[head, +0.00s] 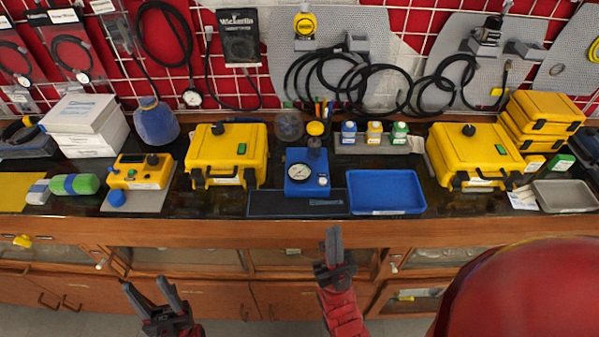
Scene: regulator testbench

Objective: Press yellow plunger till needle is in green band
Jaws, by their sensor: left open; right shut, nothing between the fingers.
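A blue test block (322,172) stands on the bench at centre, with a round white gauge (300,172) on its front. The needle and any green band are too small to read. A dark knob (314,145) is on top of the block. A yellow round cap (315,128) shows just above and behind that knob; I cannot tell whether it belongs to the block. My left gripper (145,283) is open and empty, low in front of the cabinets at left. My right gripper (334,232) is shut and empty, below the bench's front edge near the block, touching nothing.
A blue tray (385,211) lies right of the block and a dark mat (270,204) in front of it. Yellow cases (228,178) flank the middle. Small bottles (374,133) stand behind the tray. Black hoses (345,82) hang at the back. The wooden bench edge (230,234) lies before both grippers.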

